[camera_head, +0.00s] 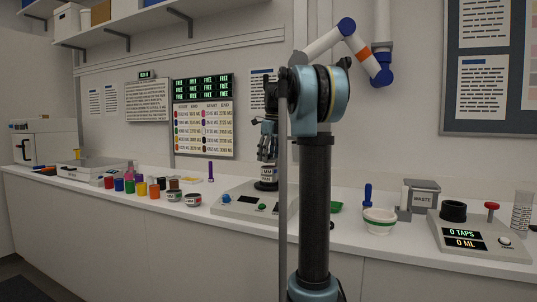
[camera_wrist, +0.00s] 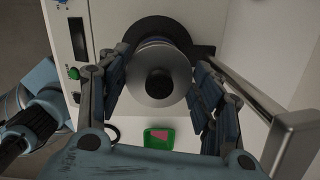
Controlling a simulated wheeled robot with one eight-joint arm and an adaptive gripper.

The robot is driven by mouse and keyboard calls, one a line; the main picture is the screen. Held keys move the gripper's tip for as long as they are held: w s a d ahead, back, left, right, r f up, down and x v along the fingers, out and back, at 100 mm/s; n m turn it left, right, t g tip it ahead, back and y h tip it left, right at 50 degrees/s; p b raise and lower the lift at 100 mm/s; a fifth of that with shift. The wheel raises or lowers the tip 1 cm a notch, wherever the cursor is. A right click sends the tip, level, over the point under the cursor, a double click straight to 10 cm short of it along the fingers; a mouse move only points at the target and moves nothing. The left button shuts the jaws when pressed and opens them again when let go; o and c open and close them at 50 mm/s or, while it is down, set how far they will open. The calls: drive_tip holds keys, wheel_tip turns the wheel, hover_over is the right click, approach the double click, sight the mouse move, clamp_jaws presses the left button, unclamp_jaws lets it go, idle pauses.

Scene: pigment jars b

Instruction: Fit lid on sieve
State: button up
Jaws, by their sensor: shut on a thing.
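My gripper (camera_head: 267,155) points down over a white machine (camera_head: 232,204) on the bench. In the wrist view its fingers (camera_wrist: 160,88) are shut on the sides of a round grey lid (camera_wrist: 140,88) with a black knob (camera_wrist: 160,82). The lid lies above a round stack, which I take to be the sieve (camera_wrist: 160,30), with a dark ring around its base. In the head view the small stack (camera_head: 268,173) stands on the machine, directly under my fingers. I cannot tell whether the lid is seated or held just above the sieve.
Several coloured jars (camera_head: 141,188) stand left of the machine. A green tray (camera_wrist: 158,139) with something pink lies beside the machine. A grey bar (camera_wrist: 245,85) stands close to my fingers.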

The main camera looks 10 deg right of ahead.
sight(269, 162)
drive_tip(key=shift+f, duration=0.4)
drive_tip(key=shift+f, duration=1.1)
idle(1.5)
drive_tip(key=o, duration=1.2)
drive_tip(key=shift+s, duration=0.1)
drive_tip(key=shift+c, duration=0.2)
drive_tip(key=r, duration=0.8)
drive_tip(key=d+r, duration=0.1)
drive_tip(key=r, duration=0.2)
drive_tip(key=shift+s+r, duration=0.4)
